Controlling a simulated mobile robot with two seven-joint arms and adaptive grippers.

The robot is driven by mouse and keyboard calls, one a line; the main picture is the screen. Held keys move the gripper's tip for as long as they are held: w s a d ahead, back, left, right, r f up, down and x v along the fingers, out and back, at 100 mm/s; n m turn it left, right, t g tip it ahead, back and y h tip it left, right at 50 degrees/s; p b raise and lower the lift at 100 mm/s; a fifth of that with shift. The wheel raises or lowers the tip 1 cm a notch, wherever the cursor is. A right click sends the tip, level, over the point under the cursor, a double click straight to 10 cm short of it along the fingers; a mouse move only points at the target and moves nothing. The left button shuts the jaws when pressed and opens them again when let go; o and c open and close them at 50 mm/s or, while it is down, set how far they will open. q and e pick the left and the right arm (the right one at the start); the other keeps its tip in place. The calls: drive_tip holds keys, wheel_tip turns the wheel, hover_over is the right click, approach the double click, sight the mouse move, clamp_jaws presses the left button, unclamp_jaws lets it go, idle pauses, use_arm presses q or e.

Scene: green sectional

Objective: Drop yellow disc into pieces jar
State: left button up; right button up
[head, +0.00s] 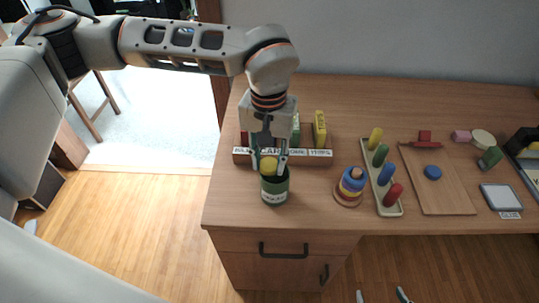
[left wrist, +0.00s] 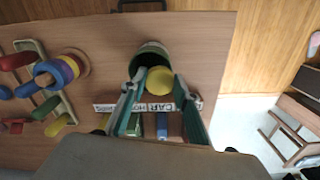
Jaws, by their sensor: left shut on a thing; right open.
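The yellow disc (head: 268,165) is between the fingers of my left gripper (head: 268,160), which is shut on it. The disc also shows in the left wrist view (left wrist: 160,80), between the fingertips. The dark green pieces jar (head: 275,189) stands upright near the front edge of the table. The disc is at the jar's mouth and hides part of its opening; I cannot tell how far inside it is. The jar also shows in the left wrist view (left wrist: 151,49), partly behind the disc. My right gripper (head: 381,296) is open and empty at the bottom edge of the head view.
A lettered rack (head: 315,157) stands just behind the jar. To the right are a ring stacker (head: 349,188), a tray of colored pegs (head: 391,209) and a wooden board (head: 452,199) with a blue disc (head: 432,172). The table's left edge is near the jar.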

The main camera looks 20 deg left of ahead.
sight(268, 165)
use_arm(q)
drive_tip(key=shift+r, duration=0.1)
drive_tip(key=o, duration=0.7)
drive_tip(key=shift+o, duration=0.8)
wheel_tip(268, 165, up, 12)
use_arm(e)
drive_tip(key=shift+s+a, duration=0.15)
drive_tip(key=shift+s, duration=0.05)
